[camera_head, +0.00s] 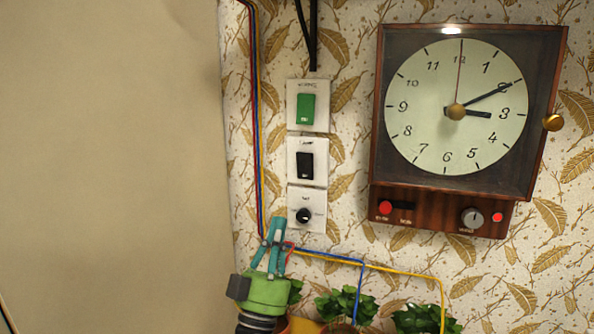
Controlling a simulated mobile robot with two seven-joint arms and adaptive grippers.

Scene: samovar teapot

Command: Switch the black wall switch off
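The black wall switch (305,166) is a black rocker on a white plate. It sits in the middle of a vertical row of three plates on the wall. My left gripper (277,224) has teal fingers and a green body. It points upward, below and to the left of the black switch and close to the lower edge of the knob plate. Its fingertips look together, with nothing between them. It appears apart from the black switch. My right gripper is not in view.
A green switch (307,108) is above the black one, and a black knob (304,215) below. A wooden wall clock (446,160) hangs to the right. Coloured cables (257,120) run down the wall left of the plates. Potted plants (345,305) stand along the bottom.

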